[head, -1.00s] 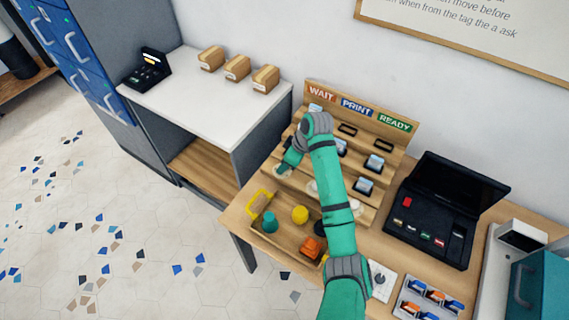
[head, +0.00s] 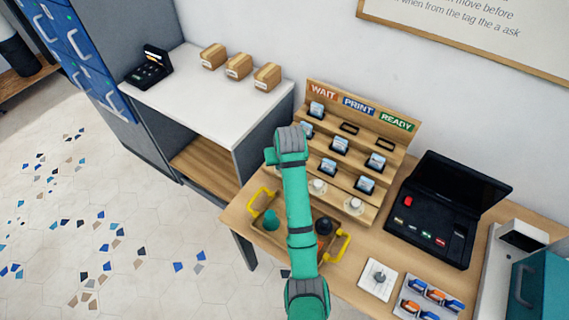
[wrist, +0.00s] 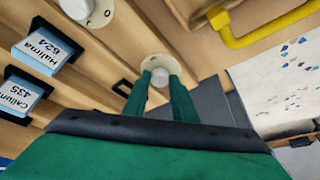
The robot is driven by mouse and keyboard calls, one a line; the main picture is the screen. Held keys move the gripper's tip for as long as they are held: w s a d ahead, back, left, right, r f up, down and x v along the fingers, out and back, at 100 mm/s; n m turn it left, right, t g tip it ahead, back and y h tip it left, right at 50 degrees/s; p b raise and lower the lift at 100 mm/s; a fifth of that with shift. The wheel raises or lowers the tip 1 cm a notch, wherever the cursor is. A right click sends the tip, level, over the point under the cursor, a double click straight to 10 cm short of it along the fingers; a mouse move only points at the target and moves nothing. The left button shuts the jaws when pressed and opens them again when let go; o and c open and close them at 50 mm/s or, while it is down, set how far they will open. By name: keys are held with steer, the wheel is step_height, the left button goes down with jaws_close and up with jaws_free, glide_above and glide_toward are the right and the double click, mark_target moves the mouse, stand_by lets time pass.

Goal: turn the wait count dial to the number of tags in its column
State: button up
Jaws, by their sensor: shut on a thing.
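The sloped tag board carries WAIT (head: 323,92), PRINT and READY headings. In the head view, two tags show in the WAIT column, an upper tag (head: 317,109) and a tag (head: 306,129) below it. In the wrist view an empty slot (wrist: 122,87) lies beside the wait count dial. My gripper (wrist: 160,77) is shut on the white, round wait count dial (wrist: 158,64), with one green finger on each side of its knob. The arm hides this dial in the head view. The dial's number cannot be read.
The PRINT dial (head: 318,186) and READY dial (head: 354,205) stand right of my arm. A wooden tray with yellow handles (head: 342,246) lies in front, partly hidden. A black case (head: 432,215) stands to the right, and a white plate with a knob (head: 379,280) lies near the front edge.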

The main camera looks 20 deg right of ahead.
steer(key=m, duration=0.2)
steer(key=m+h, duration=0.1)
steer(key=m, duration=0.1)
steer(key=m+g+h, duration=0.1)
steer(key=m, duration=0.1)
steer(key=shift+w+a, duration=0.15)
steer(key=shift+a, duration=0.15)
steer(key=m+g+h, duration=0.1)
steer(key=m, duration=0.2)
steer(key=shift+w+a+m, duration=0.1)
steer(key=shift+m, duration=0.3)
steer(key=shift+w+m+g+h, duration=0.15)
steer(key=shift+m+g, duration=0.15)
steer(key=shift+m, duration=0.45)
steer(key=shift+m+g+h, duration=0.15)
steer(key=shift+m+g, duration=0.15)
steer(key=shift+m, duration=0.45)
steer(key=o, duration=1)
steer(key=shift+o, duration=0.2)
steer(key=shift+r, duration=0.1)
